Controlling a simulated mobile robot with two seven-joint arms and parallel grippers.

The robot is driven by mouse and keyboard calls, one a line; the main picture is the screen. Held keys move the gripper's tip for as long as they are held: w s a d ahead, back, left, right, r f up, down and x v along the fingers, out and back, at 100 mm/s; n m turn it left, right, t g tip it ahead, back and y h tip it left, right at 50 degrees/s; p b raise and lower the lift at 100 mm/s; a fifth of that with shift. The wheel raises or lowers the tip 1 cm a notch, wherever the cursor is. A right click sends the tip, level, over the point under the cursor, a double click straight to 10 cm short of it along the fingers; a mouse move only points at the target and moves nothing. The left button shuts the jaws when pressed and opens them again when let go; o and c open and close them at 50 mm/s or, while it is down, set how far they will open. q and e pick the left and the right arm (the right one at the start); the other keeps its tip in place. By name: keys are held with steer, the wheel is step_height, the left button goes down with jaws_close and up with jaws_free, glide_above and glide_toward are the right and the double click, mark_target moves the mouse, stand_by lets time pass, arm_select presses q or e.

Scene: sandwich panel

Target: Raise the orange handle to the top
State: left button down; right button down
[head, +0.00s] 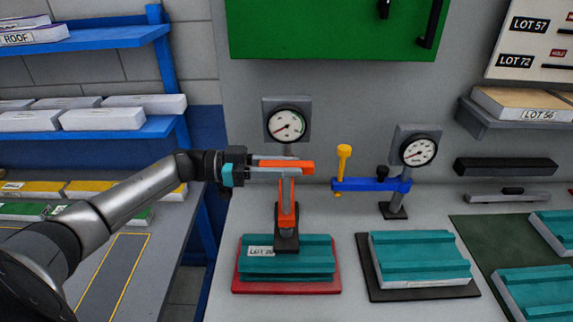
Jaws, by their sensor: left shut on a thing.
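The orange handle (300,167) is a short bar lying about level, in front of and below a round gauge (286,125). An orange upright part (287,205) runs down from it to a dark block on a teal ribbed panel (312,262) that carries a LOT label. My left gripper (284,164) comes in from the left and is shut on the orange handle, its fingers running along the bar. The fingers hide part of the handle. My right gripper does not show.
To the right stands a second clamp with a blue arm (366,185), a yellow knob (343,158) and its own gauge (418,152). Another teal panel (420,258) lies on a dark base. A green cabinet (320,30) hangs above. A blue rack (165,60) stands at left.

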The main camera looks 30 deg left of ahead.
arm_select(q)
steer(key=shift+w+r, duration=0.15)
steer(key=shift+r, duration=0.25)
steer(key=c, duration=1)
jaws_free()
steer(key=o, duration=0.4)
steer(key=shift+f, duration=0.15)
steer(key=shift+c, duration=0.2)
steer(key=shift+s+a+f, duration=0.15)
steer(key=shift+s+a, duration=0.2)
steer(key=shift+a, duration=0.05)
steer(key=b+v, duration=0.2)
steer(key=v, duration=1.2)
steer(key=shift+s, duration=0.15)
